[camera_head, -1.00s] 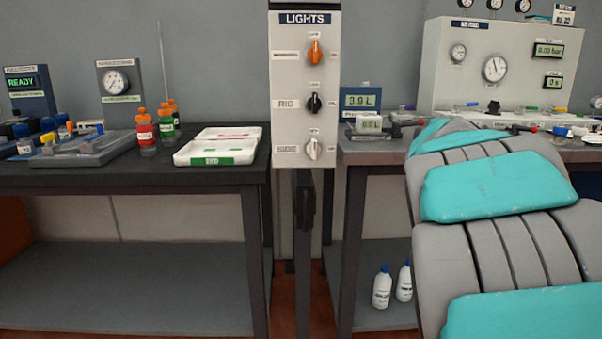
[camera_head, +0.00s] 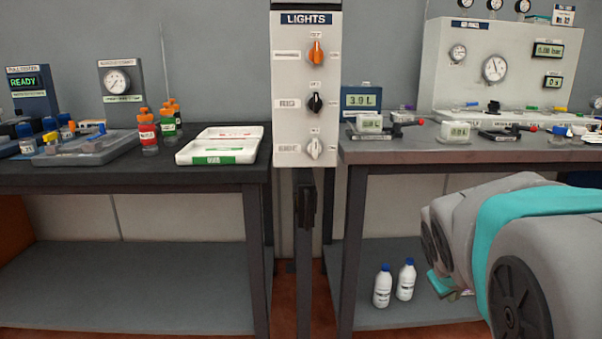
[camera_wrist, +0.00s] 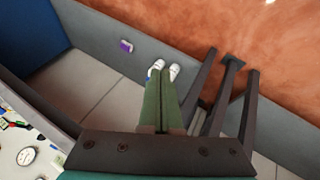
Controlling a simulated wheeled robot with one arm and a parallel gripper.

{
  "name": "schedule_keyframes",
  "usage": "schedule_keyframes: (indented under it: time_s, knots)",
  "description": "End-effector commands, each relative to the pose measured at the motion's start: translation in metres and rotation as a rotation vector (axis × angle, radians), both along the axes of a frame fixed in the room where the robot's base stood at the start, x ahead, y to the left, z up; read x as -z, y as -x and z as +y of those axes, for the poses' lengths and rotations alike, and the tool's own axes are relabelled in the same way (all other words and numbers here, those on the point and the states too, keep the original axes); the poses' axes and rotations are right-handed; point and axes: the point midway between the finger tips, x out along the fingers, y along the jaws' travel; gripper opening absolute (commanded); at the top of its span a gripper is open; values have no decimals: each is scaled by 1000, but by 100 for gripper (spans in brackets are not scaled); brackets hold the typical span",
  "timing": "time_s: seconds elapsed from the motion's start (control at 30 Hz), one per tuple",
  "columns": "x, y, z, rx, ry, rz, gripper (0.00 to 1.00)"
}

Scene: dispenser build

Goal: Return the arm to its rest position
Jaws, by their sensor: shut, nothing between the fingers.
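My arm (camera_head: 510,240) is folded low at the right of the head view, in front of the right bench. My gripper shows in the wrist view (camera_wrist: 161,82) as two long green fingers lying together, shut and empty. Past its tips are two white objects (camera_wrist: 158,66), probably the bottles of the lower shelf. In the head view the fingers are mostly hidden by the arm.
The right bench (camera_head: 400,152) carries gauges, valves and displays. Two white bottles (camera_head: 382,287) stand on its lower shelf. A lights panel (camera_head: 306,90) stands between the benches. The left bench (camera_head: 120,178) holds red and green bottles and a white tray (camera_head: 215,150).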

Motion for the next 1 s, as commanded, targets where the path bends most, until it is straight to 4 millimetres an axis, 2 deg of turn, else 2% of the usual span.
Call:
schedule_keyframes:
  time_s: [0.03,0.1,0.23,0.3,0.4,0.5,0.67,1.0]
  knots:
    - [18,26,13,32,-59,55,0]
    - [42,65,32,82,-139,141,0]
    - [78,135,70,159,-268,305,0]
    - [90,169,88,192,-319,386,0]
    - [103,210,108,227,-371,486,0]
    - [109,237,121,250,-402,556,0]
    - [111,252,128,264,-417,591,0]
    - [111,251,127,264,-417,591,0]
